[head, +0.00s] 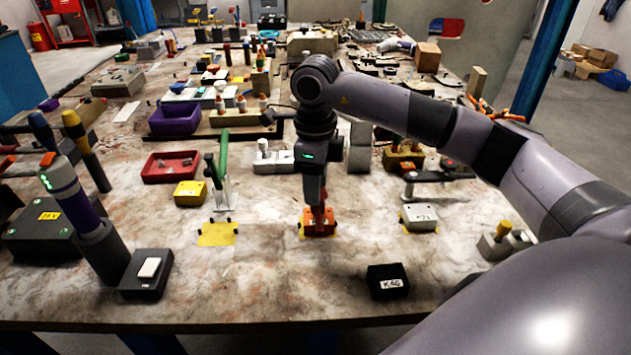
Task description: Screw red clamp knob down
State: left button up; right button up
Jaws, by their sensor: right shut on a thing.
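My right gripper (318,207) points straight down at the middle of the table, over a small orange-red block (320,229) on a yellow patch. It is shut on a small red part, which I take to be the red clamp knob (320,213), just above or touching the block. The knob is small and mostly covered by the fingers, so its seating cannot be told. My left gripper is not in view.
A black block marked K46 (388,282) lies in front. A grey block (419,217) is at right, and a green-handled clamp (221,165) and yellow box (190,193) at left. A dark tool (85,215) stands at far left. The table front is mostly clear.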

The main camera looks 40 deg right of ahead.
jog(key=o, duration=0.9)
jog(key=shift+r+b, duration=0.35)
jog(key=shift+r, duration=3.25)
